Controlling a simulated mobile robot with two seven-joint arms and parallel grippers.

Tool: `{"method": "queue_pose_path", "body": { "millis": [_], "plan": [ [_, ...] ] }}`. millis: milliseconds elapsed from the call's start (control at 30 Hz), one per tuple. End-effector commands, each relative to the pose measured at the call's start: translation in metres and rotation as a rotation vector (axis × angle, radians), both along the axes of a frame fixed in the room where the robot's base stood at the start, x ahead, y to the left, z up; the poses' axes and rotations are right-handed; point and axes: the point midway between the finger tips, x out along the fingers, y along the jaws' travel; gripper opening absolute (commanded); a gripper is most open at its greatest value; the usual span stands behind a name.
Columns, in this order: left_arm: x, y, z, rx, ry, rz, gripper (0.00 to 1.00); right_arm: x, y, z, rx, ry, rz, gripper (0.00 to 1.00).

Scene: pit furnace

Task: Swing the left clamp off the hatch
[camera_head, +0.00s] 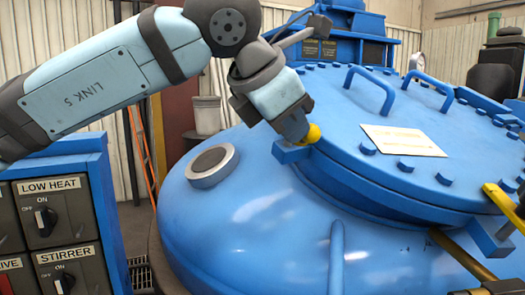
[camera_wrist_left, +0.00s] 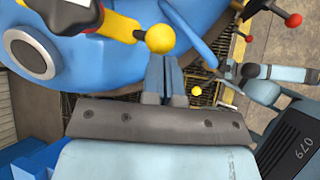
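The left clamp's yellow ball knob (camera_head: 312,133) is at the near left rim of the blue hatch (camera_head: 400,110). In the left wrist view, the yellow ball (camera_wrist_left: 160,38) ends a yellow arm that comes from the upper left. My left gripper (camera_head: 294,124) is right at the knob. In the left wrist view its two fingers (camera_wrist_left: 164,62) lie close together with nothing visible between them. The tips are just below the ball; I cannot tell whether they touch it. The clamp's base is mostly hidden. My right gripper's fingers cannot be made out.
Another yellow clamp handle (camera_head: 503,207) is at the hatch's right edge. Two blue grab handles (camera_head: 372,88) and a label plate (camera_head: 402,140) are on the hatch. A round port (camera_head: 212,166) sits on the vessel. A control panel (camera_head: 55,215) stands at the lower left.

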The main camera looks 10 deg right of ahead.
Motion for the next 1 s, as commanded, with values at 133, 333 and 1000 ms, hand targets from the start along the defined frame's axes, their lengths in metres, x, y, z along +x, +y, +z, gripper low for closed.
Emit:
{"method": "queue_pose_path", "body": {
  "millis": [133,333,1000],
  "plan": [
    [-0.003,-0.013,-0.008,-0.027,-0.004,0.065,0.0,0.002,0.003,-0.007,0.022,-0.021,0.003,0.8],
    [-0.005,-0.024,-0.007,-0.024,-0.004,0.061,0.0,0.002,0.005,-0.005,0.039,-0.034,0.006,0.8],
    [-0.007,-0.033,-0.007,-0.023,-0.002,0.059,0.0,0.007,0.009,0.004,0.059,-0.074,0.012,0.8]
  ]
}}
